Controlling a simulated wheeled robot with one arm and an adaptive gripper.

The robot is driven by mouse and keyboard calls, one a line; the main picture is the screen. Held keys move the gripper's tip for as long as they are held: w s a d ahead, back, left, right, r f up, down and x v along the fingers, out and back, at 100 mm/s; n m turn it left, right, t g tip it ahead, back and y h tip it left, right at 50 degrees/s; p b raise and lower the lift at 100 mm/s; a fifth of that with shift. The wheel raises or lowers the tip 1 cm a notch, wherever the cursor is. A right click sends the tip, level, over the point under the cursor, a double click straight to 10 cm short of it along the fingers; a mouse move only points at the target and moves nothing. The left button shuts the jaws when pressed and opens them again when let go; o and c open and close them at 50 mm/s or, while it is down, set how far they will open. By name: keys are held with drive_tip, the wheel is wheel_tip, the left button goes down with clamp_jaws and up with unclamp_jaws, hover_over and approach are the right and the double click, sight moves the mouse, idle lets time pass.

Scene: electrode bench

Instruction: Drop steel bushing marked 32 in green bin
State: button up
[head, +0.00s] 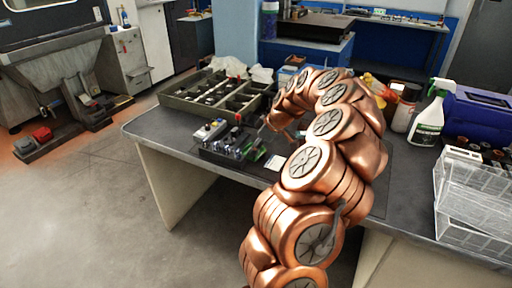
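No number 32 can be read on any part, so I cannot tell which piece is the steel bushing. Several small metal cylinders stand on a dark block (205,149) near the front left of the bench. A dark olive-green tray (178,103) with compartments lies behind it, holding small parts. I cannot tell whether it is the green bin, and no other clearly green bin shows. My copper arm arches over the bench. My gripper (274,124) is small and partly hidden by the arm, to the right of the block. Its fingers and any held piece cannot be made out.
A white card (274,162) lies right of the block. A spray bottle (428,122), a purple-blue case (478,112) and clear stacked boxes (470,200) stand on the right. Bare bench top (408,200) shows right of my arm.

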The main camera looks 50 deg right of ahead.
drive_tip(key=o, duration=0.3)
drive_tip(key=shift+r, duration=0.1)
drive_tip(key=v, duration=1.1)
drive_tip(key=shift+s+r, duration=0.25)
drive_tip(key=shift+r, duration=0.05)
drive_tip(key=shift+d+r, duration=0.15)
wheel_tip(320, 180, up, 5)
drive_tip(key=shift+f+p, duration=0.15)
drive_tip(key=shift+p, duration=0.55)
idle(0.4)
